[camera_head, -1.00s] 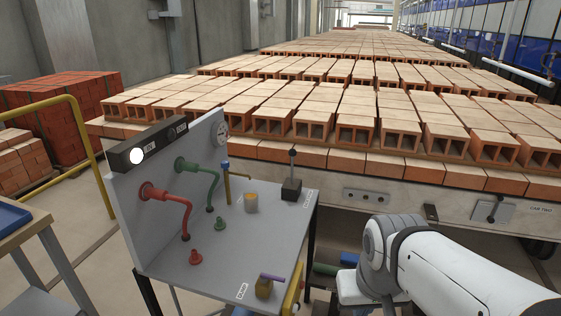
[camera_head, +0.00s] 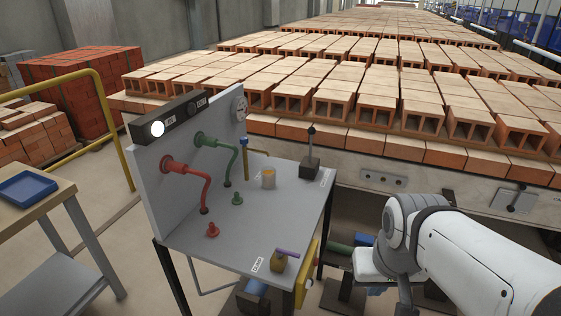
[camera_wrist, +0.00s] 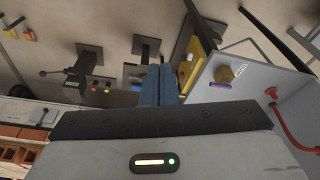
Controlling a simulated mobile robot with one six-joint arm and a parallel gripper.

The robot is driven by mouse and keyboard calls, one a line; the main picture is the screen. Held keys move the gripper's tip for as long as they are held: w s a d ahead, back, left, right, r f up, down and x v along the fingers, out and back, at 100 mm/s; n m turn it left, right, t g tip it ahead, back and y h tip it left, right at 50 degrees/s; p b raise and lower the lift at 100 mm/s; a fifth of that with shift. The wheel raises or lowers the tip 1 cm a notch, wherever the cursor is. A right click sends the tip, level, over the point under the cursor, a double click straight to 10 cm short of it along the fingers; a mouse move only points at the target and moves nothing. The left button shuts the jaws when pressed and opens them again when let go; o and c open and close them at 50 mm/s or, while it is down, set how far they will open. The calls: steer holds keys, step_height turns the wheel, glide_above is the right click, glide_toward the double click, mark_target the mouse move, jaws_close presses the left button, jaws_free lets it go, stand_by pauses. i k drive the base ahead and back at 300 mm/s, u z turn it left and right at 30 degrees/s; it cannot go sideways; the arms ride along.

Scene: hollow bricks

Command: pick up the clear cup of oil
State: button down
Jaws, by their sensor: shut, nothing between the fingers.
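My gripper (camera_wrist: 158,72) shows in the wrist view as two blue fingers pressed together, shut and empty. It is apart from the cup, and I cannot make out the cup in the wrist view. In the head view my fingers are out of sight; only my white arm shows at the lower right.
A red pipe (camera_head: 194,180) and a green pipe (camera_head: 228,150) rise along the bench's back panel. A brass valve with a purple handle (camera_head: 280,262) sits at the front edge. A long car of hollow bricks (camera_head: 350,105) stands behind. A blue tray (camera_head: 35,188) lies at left.

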mark_target(268, 177)
steer(key=u, duration=3.15)
steer(key=k, duration=0.9)
steer(key=z, duration=1.9)
steer(key=i, duration=1)
steer(key=u, duration=0.05)
